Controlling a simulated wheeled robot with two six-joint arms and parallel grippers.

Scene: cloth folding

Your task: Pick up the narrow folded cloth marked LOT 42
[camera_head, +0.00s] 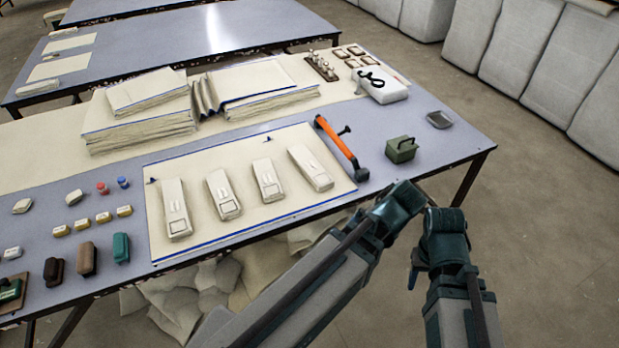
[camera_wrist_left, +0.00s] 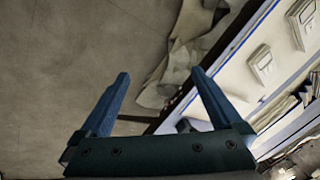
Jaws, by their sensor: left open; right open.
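Several narrow folded cream cloths lie apart in a row on a pale mat with blue edges (camera_head: 250,153). In the head view they include a far-left cloth (camera_head: 174,205), a middle cloth (camera_head: 267,178) and a far-right cloth (camera_head: 310,168). Their marks are too small to read, so I cannot tell which is LOT 42. My right gripper (camera_head: 416,268) is off the table's front edge, right of the cloths, and partly hidden. My left gripper (camera_wrist_left: 160,85) is open and empty in the left wrist view, over the floor, with a narrow cloth (camera_wrist_left: 262,65) beyond its right finger.
An orange-handled tool (camera_head: 338,142) lies right of the cloths, near a green box (camera_head: 401,149) and a grey dish (camera_head: 439,119). Tall cloth stacks (camera_head: 140,115) stand behind. Small blocks and brushes (camera_head: 87,258) sit at left. Loose cloth (camera_head: 190,295) lies beneath the table.

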